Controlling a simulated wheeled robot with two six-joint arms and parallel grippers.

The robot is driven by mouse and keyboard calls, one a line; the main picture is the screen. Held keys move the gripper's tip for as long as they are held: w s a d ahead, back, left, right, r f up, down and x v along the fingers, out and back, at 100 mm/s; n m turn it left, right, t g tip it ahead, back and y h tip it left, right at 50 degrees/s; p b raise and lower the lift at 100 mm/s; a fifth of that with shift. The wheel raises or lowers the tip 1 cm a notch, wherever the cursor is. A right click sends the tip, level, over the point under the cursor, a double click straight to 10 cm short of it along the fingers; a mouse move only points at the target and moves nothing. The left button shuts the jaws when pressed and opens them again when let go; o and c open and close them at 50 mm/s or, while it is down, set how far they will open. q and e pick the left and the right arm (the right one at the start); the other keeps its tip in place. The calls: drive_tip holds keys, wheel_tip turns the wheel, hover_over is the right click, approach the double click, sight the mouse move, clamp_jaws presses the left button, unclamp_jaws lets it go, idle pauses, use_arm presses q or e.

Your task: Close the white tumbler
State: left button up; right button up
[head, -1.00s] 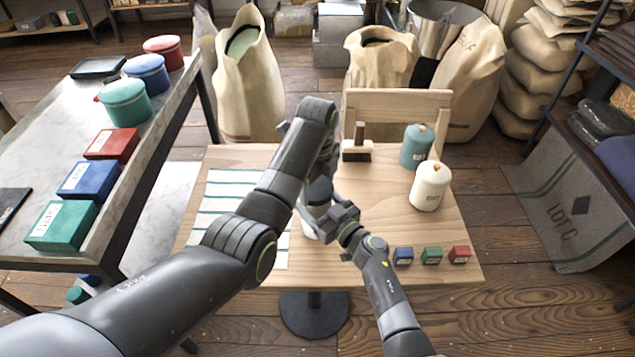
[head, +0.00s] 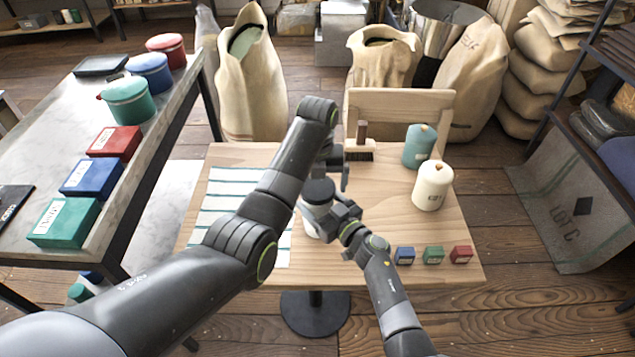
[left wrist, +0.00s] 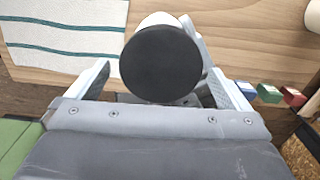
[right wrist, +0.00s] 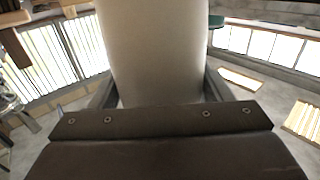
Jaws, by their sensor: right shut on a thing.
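The white tumbler (head: 312,222) stands near the middle of the wooden table, with its black lid (head: 319,190) on its top. Whether the lid is fully seated I cannot tell. My right gripper (head: 332,213) is shut on the tumbler's body from the right; the pale body (right wrist: 152,50) fills the space between its fingers in the right wrist view. My left gripper (head: 335,172) is just above and behind the lid. In the left wrist view its fingers (left wrist: 165,85) are spread wide, with the round lid (left wrist: 161,62) between them in the picture and clear space on both sides.
A striped cloth (head: 225,205) lies left of the tumbler. A brush (head: 360,150), a teal canister (head: 419,147) and a cream canister (head: 432,186) stand to the right. Blue, green and red small boxes (head: 432,255) line the front right edge. A marble counter (head: 60,125) is at left.

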use_arm(q)
drive_tip(key=shift+r, duration=2.2)
drive_tip(key=shift+c, duration=0.3)
